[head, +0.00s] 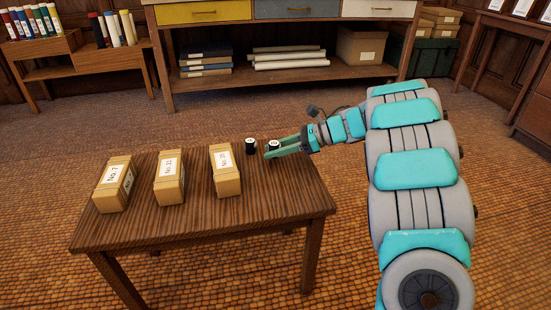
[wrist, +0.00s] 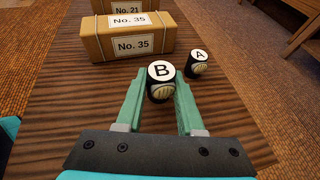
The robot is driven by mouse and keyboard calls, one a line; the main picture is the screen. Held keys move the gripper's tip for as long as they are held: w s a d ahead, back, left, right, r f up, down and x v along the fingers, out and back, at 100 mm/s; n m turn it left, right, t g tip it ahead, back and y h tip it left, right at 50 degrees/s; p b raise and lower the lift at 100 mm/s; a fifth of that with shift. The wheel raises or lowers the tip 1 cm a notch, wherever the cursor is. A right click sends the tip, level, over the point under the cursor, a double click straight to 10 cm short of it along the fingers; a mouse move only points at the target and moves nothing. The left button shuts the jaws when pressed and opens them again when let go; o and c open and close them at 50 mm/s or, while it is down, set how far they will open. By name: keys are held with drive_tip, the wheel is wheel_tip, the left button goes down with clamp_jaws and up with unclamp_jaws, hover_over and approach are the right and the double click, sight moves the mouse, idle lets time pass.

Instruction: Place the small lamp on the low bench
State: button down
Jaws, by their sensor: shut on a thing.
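My gripper (head: 272,151) is at the right end of a low brown wooden bench (head: 275,195). Its green fingers are shut on a small black cylinder with a white top marked B (wrist: 160,70) and a pale ribbed patch on its side. It also shows in the head view (head: 273,144). It is upright, at or just above the bench top; I cannot tell if it touches. A similar black cylinder marked A (wrist: 198,63) stands beside it, apart from my fingers; it also shows in the head view (head: 251,147). I cannot make out which thing is the lamp.
Three tan boxes stand on the bench: No. 7 (head: 115,185), a middle box (head: 169,180) and No. 35 (head: 225,173). The front right of the bench top is bare. A drawer cabinet with a shelf (head: 290,72) stands behind, and a rack of tubes (head: 65,45) at back left.

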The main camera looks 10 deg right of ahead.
sight(276, 166)
drive_tip(key=shift+d+f, duration=0.1)
drive_tip(key=shift+f, duration=1.45)
drive_tip(key=shift+f+b, duration=0.2)
drive_tip(key=shift+b, duration=0.25)
drive_tip(key=c, duration=0.5)
unclamp_jaws()
drive_tip(key=shift+r, duration=0.1)
